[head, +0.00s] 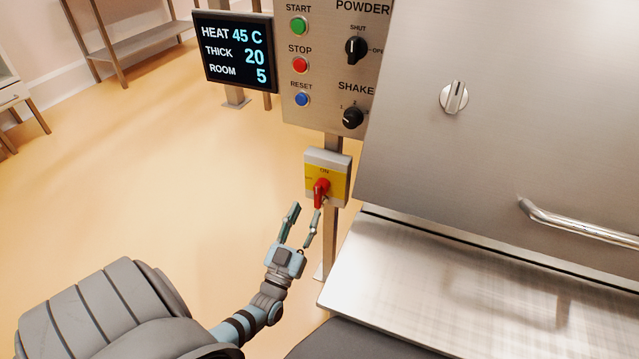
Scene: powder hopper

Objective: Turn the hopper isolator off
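The hopper isolator (341,172) is a yellow plate on a grey box, mounted on a post below the control panel. Its red handle (320,192) stands roughly upright, and the word ON shows above it. My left gripper (304,208) is open, just below and left of the isolator. Its right fingertip is close to the lower end of the red handle; I cannot tell whether it touches. The left finger stands clear to the left. Nothing is between the fingers. My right gripper is not in view.
The control panel (321,112) above carries START, STOP and RESET buttons and two black knobs. A display (233,52) hangs to its left. The steel hopper (440,150) with a knob and a bar handle (570,228) fills the right.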

